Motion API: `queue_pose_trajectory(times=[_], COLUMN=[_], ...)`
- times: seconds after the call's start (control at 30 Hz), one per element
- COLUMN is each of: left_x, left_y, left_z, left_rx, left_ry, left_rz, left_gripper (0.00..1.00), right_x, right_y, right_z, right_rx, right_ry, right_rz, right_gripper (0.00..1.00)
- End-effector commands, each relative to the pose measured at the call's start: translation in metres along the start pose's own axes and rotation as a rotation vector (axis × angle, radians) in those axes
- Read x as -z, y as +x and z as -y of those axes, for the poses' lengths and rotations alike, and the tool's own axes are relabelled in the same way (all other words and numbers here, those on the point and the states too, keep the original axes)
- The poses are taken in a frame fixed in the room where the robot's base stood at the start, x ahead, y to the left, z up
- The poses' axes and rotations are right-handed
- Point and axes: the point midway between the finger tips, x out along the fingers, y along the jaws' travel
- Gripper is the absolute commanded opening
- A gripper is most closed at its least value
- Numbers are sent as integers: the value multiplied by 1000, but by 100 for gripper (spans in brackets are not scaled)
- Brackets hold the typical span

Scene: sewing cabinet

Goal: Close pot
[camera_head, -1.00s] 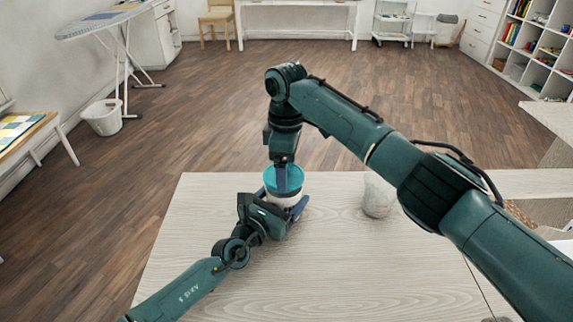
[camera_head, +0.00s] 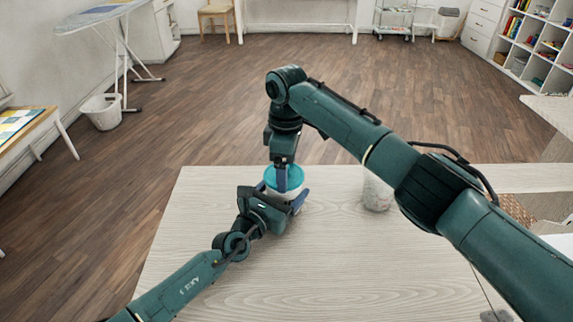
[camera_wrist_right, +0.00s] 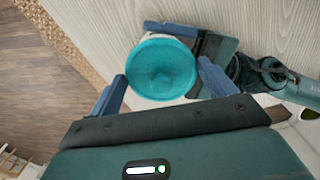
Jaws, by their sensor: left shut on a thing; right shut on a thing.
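The pot (camera_head: 285,195) is small and white and stands near the back edge of the table. Its teal lid (camera_head: 288,171) sits at the pot's top; I cannot tell whether it is fully seated. My left gripper (camera_head: 281,197) comes in low from the left and is shut around the pot's side. My right gripper (camera_head: 283,178) points down from above and is shut on the lid. In the right wrist view the round teal lid (camera_wrist_right: 160,68) lies between the blue fingers, hiding most of the white pot beneath.
The pale wooden table (camera_head: 330,270) is mostly clear in front. A whitish speckled jar (camera_head: 376,194) stands to the right, partly hidden by my right arm. A dark wooden floor (camera_head: 190,120) lies beyond the table, with a white bin (camera_head: 102,113) at left.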

Motion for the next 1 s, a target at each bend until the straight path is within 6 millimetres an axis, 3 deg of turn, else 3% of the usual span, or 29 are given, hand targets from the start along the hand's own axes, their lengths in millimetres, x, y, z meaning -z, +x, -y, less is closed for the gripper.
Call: queue_pose_trajectory(times=[0.57, 0.6, 0.77, 1.0], left_x=[1, 1, 1, 1], left_y=[0, 0, 0, 0], left_z=[0, 0, 0, 0], left_rx=[0, 0, 0, 0], left_ry=[1, 1, 1, 1], left_rz=[-1, -1, -1, -1], left_gripper=[34, 34, 34, 34], right_x=[0, 0, 0, 0], right_y=[12, 12, 12, 11], right_z=[0, 0, 0, 0], right_rx=[1, 0, 0, 0], right_ry=[-1, -1, -1, -1], right_rz=[0, 0, 0, -1], right_gripper=[59, 86, 99, 100])
